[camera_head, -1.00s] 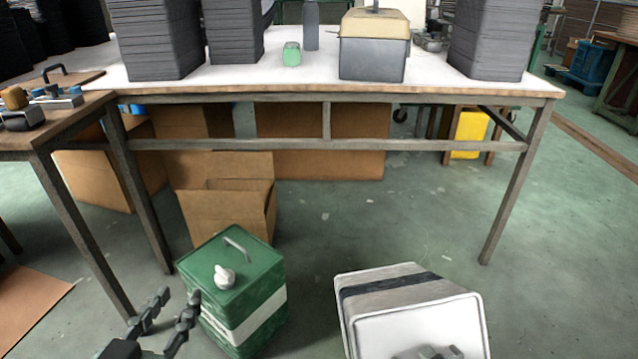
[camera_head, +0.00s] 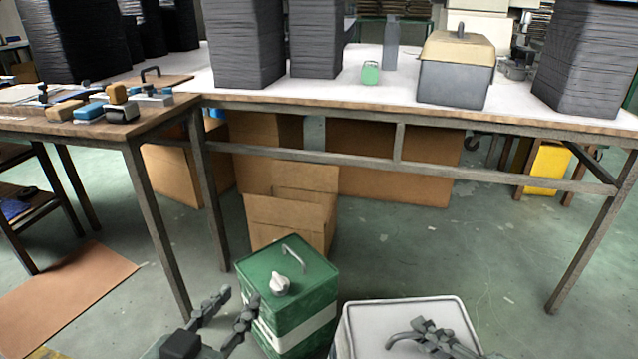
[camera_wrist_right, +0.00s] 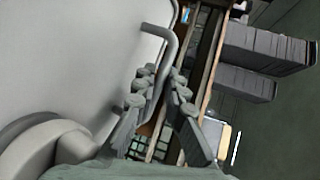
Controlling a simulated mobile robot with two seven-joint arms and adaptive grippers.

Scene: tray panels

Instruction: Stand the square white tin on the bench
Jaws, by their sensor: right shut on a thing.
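The square white tin (camera_head: 372,322) is at the bottom centre right of the head view, its lid with a raised rim facing me. Its lower part is cut off by the frame. My right gripper (camera_head: 428,335) is shut on the tin's grey handle, and the tin is held in front of the bench (camera_head: 345,108), lower than its top. In the right wrist view the handle (camera_wrist_right: 170,45) passes between the fingers (camera_wrist_right: 158,98), beside the pale lid (camera_wrist_right: 65,60). My left gripper (camera_head: 230,312) is open and empty, just left of a green tin (camera_head: 300,305).
On the bench stand tall grey tray stacks (camera_head: 245,45), a small green object (camera_head: 371,73), a grey bottle (camera_head: 391,42) and a grey box with a tan lid (camera_head: 453,80). White top shows between them. Cardboard boxes (camera_head: 290,220) lie below. A side table (camera_head: 75,128) adjoins at left.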

